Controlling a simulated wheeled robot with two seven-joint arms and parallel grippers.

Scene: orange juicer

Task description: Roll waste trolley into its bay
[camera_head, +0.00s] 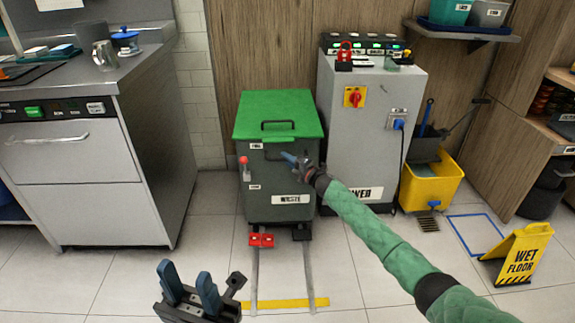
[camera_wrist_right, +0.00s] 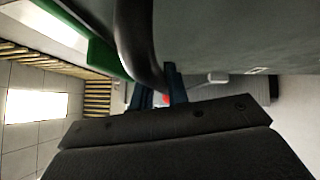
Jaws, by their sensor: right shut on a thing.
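The waste trolley (camera_head: 262,190) is a dark grey bin with a green lid (camera_head: 278,108) and a white label. It stands upright against the back wall, left of a grey cabinet, at the far end of two floor rails (camera_head: 309,265). A red block (camera_head: 261,240) sits at its front foot. My right gripper (camera_head: 291,159) is at the trolley's front, shut on its dark handle; in the right wrist view the curved handle bar (camera_wrist_right: 138,45) runs to the fingers (camera_wrist_right: 160,92). My left gripper (camera_head: 190,284) is open and empty at the bottom, well in front of the trolley.
A yellow strip (camera_head: 285,303) crosses the near rail ends. The grey cabinet (camera_head: 367,140) stands close on the right, a steel counter unit (camera_head: 95,180) on the left. A yellow mop bucket (camera_head: 430,185) and wet floor sign (camera_head: 517,255) are farther right.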

